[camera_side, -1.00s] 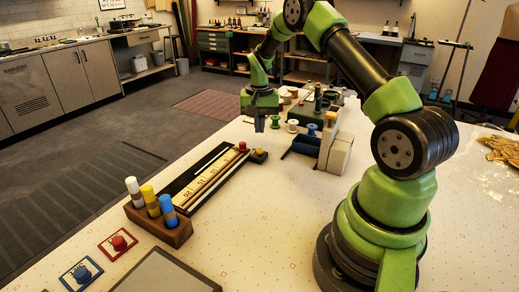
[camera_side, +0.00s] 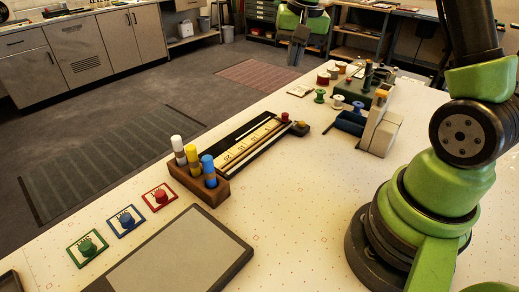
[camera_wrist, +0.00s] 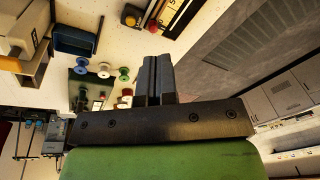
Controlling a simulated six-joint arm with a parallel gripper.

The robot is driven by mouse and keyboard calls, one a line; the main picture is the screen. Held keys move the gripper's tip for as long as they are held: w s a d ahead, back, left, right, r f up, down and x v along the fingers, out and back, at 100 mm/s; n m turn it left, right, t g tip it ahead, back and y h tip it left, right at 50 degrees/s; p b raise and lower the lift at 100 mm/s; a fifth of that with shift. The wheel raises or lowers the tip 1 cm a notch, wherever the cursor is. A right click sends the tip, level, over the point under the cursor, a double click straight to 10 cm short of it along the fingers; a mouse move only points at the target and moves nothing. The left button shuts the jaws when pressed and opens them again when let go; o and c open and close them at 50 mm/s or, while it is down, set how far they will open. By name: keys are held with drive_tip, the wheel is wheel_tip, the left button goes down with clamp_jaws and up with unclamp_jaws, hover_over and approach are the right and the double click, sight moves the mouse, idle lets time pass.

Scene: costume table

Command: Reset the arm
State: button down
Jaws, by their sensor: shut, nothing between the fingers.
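My gripper (camera_side: 294,52) is shut and empty, high at the top of the side view, with the floor behind it. In the wrist view its two fingers (camera_wrist: 157,70) are pressed together, pointing up the picture, with nothing between them. The white costume table (camera_side: 290,225) is the work surface. My gripper appears clear of everything on it. The upper part of my arm runs out of the top of the side view.
A wooden block (camera_side: 200,188) holds white, yellow and blue-capped markers. Beside it lies a black ruler tray (camera_side: 226,146). Red, blue and green knobs sit on cards (camera_side: 144,206) at left. Spools, a blue bin (camera_side: 350,123) and a cream machine (camera_side: 381,132) stand at right.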

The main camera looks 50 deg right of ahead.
drive_tip(key=s+a+r+n+t, duration=0.3)
drive_tip(key=s+a+r, duration=0.5)
drive_tip(key=a+r, duration=0.15)
drive_tip(key=s+a+n+t+y, duration=0.2)
drive_tip(key=s+a, duration=0.4)
drive_tip(key=s, duration=0.4)
drive_tip(key=shift+s+a+f+n, duration=0.15)
drive_tip(key=shift+a+f+n, duration=0.05)
drive_tip(key=shift+n, duration=0.2)
